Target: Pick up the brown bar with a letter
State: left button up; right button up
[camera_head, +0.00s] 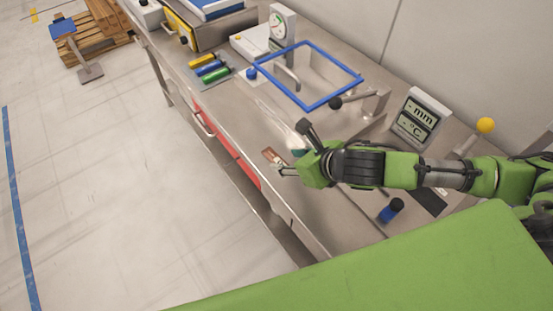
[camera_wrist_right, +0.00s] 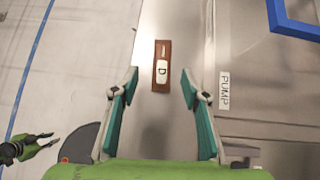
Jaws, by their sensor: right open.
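The brown bar (camera_head: 271,156) lies flat on the metal bench near its front edge. In the right wrist view the brown bar (camera_wrist_right: 162,54) shows a white label with the letter D. My right gripper (camera_head: 287,163) is open and empty, beside the bar in the head view. In the right wrist view its fingertips (camera_wrist_right: 159,77) stand apart on either side of the bar's near end, with no visible contact. A dark and green part, apparently my left gripper (camera_wrist_right: 35,147), shows at the lower left; its jaw state is unclear.
A blue frame (camera_head: 340,103) surrounds a recess behind the bar. A PUMP label (camera_wrist_right: 224,90) lies right of my gripper. A display (camera_head: 415,123), yellow knob (camera_head: 486,125) and blue-black cylinder (camera_head: 391,210) stand nearby. Colored cylinders (camera_head: 209,68) lie farther off. Bench around the bar is clear.

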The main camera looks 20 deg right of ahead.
aim_at(277, 159)
jog(key=shift+d+p+x, duration=0.1)
jog(key=shift+p+x, duration=0.25)
jog(key=shift+x, duration=1.05)
jog(key=shift+d+p+x, duration=0.15)
jog(key=shift+p+x, duration=0.15)
jog(key=shift+x, duration=1.1)
jog(key=shift+f, duration=0.1)
jog(key=c, duration=1.1)
